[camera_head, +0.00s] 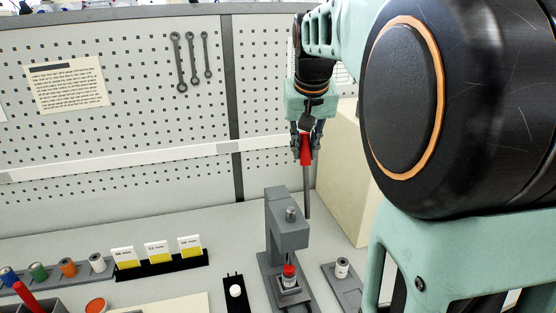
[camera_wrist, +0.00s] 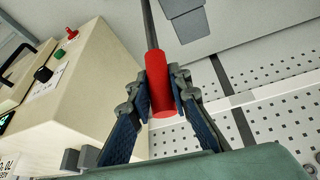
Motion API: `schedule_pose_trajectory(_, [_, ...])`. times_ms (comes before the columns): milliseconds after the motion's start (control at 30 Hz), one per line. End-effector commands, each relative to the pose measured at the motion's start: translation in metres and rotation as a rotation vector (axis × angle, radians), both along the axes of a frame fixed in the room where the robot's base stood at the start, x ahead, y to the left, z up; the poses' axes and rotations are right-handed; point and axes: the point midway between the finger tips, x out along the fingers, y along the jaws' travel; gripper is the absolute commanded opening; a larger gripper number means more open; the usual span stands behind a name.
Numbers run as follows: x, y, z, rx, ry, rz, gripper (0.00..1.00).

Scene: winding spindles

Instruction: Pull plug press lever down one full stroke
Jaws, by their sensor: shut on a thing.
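The plug press (camera_head: 286,222) is a grey upright frame on a grey base on the table. Its lever (camera_head: 307,190) is a dark grey rod standing nearly upright on the right side, with a red handle (camera_head: 306,149) at its top. My gripper (camera_head: 304,150) is shut on the red handle from above; the wrist view shows the handle (camera_wrist: 159,85) between both fingers (camera_wrist: 160,95). Under the press ram, a small spool with a red top (camera_head: 289,271) sits on the press base.
A beige machine box (camera_head: 345,170) stands close right of the lever. A small holder with a spool (camera_head: 342,268) lies right of the press. Yellow-white cards (camera_head: 158,251) and coloured spools (camera_head: 68,267) stand left. A pegboard wall (camera_head: 120,130) rises behind.

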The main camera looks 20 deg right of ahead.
Motion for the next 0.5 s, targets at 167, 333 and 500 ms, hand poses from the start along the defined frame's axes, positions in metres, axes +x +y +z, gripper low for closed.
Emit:
schedule_pose_trajectory(167, [-0.004,0.000,-0.001,0.000,-0.025,0.000,0.00])
schedule_pose_trajectory(333, [-0.008,0.000,-0.001,0.001,-0.047,0.000,0.00])
schedule_pose_trajectory(500, [-0.012,0.000,-0.001,0.001,-0.070,0.000,0.00])
